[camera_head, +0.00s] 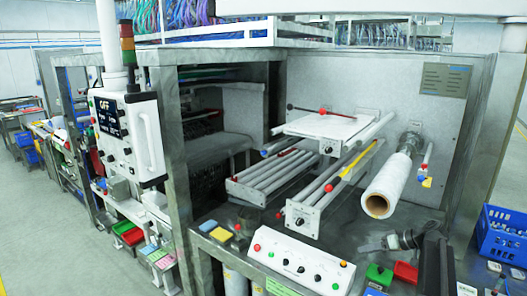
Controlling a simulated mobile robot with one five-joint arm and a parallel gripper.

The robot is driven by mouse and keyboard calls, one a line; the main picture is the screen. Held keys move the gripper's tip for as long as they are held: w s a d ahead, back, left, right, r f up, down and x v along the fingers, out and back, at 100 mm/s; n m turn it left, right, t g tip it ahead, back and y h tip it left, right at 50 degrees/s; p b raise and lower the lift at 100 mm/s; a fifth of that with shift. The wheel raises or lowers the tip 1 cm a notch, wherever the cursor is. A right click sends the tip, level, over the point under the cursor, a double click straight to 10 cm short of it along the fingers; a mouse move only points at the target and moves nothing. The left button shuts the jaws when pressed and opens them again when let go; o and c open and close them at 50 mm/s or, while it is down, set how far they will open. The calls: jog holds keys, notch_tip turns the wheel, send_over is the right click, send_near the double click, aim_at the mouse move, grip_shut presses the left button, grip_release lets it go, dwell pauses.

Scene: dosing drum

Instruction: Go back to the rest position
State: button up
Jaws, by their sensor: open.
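Several grey rollers (270,172) lie in a frame to the left of the roll. A white plate (327,127) with a red-knobbed rod sits above the rollers. A yellow-marked bar (357,162) runs beside the roll.
A sloped control box (300,262) with knobs stands at the front of the bench. A panel reading OFF (125,135) hangs at left under a signal light (127,45). Green (378,275) and red (405,272) bins lie front right. A blue crate (503,236) is far right. Floor at left is clear.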

jog(key=s+a+f+m+g+h+b, duration=0.1)
jog(key=s+a+f+g+h+b, duration=0.1)
jog(key=s+a+f, duration=0.3)
jog(key=s+a+f+m+g+h+b, duration=0.1)
jog(key=s+a+f, duration=0.4)
jog(key=a, duration=0.8)
jog(key=s+a+f+m+g+h+b, duration=0.1)
jog(key=s+a+f+g+h+b, duration=0.2)
jog(key=s+a+f+h, duration=0.2)
jog(key=s+a, duration=0.3)
jog(key=a, duration=0.1)
jog(key=shift+s+a+f+g, duration=0.2)
jog(key=shift+s+f+g, duration=0.1)
jog(key=shift+f, duration=0.1)
